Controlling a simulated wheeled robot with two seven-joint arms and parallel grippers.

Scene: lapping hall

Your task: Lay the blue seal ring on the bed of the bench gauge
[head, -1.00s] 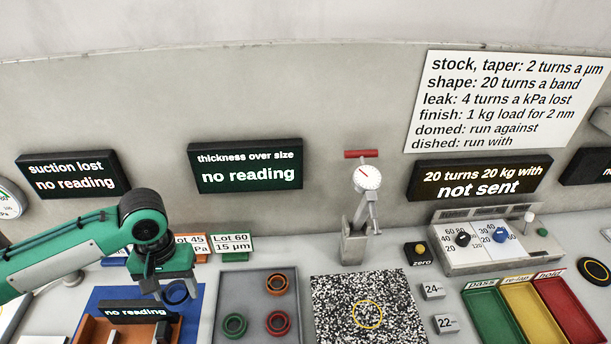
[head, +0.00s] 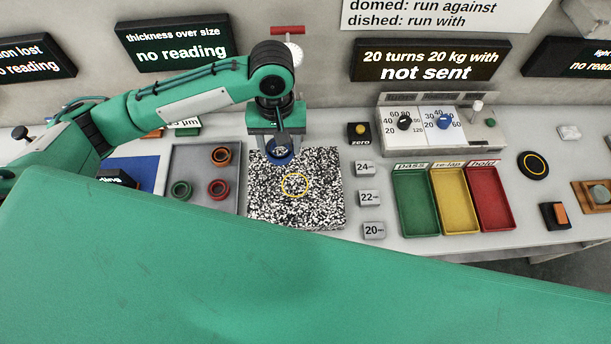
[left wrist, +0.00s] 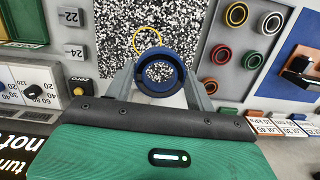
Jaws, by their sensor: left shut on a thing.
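The blue seal ring (head: 284,159) is held between the fingers of my left gripper (head: 282,148), which points down over the back edge of the black-and-white speckled plate. In the left wrist view the blue ring (left wrist: 160,91) sits between both fingertips, with speckle showing through its hole. The gap between ring and plate is hard to judge. My right gripper is not in view.
The speckled plate (head: 320,205) bears a yellow circle. A grey tray (head: 203,198) with several rings lies left of it. A large green part of mine covers the foreground.

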